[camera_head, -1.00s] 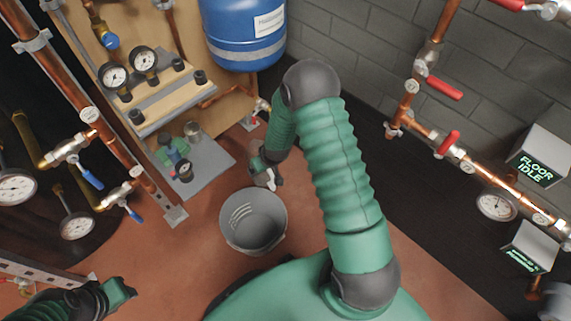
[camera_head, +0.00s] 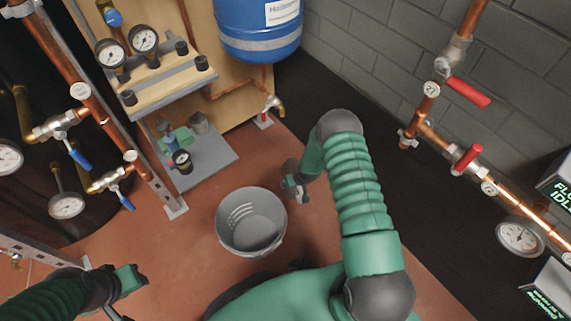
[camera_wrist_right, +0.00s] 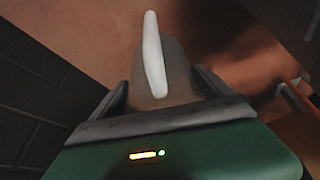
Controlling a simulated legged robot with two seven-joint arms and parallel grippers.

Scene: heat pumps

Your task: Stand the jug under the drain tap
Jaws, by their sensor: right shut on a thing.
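The jug (camera_head: 222,226) is a grey, round, open-topped vessel with pale marks inside its wall. It stands upright on the red floor in the head view. My right gripper (camera_head: 298,194) is low, just right of and behind its rim; a small gap appears between them. In the right wrist view my right gripper (camera_wrist_right: 160,106) is shut on a pale slender piece (camera_wrist_right: 152,50); I cannot tell what it belongs to. A brass tap (camera_head: 273,104), possibly the drain tap, is low below the blue vessel. My left gripper (camera_head: 132,281) is at lower left, its jaws unclear.
A grey base plate (camera_head: 212,165) with a small pump lies behind the jug, beside the gauge board. Copper pipes with blue levers (camera_head: 79,158) stand at left. Pipes with red levers (camera_head: 467,91) run along the right wall. Red floor between jug and tap is clear.

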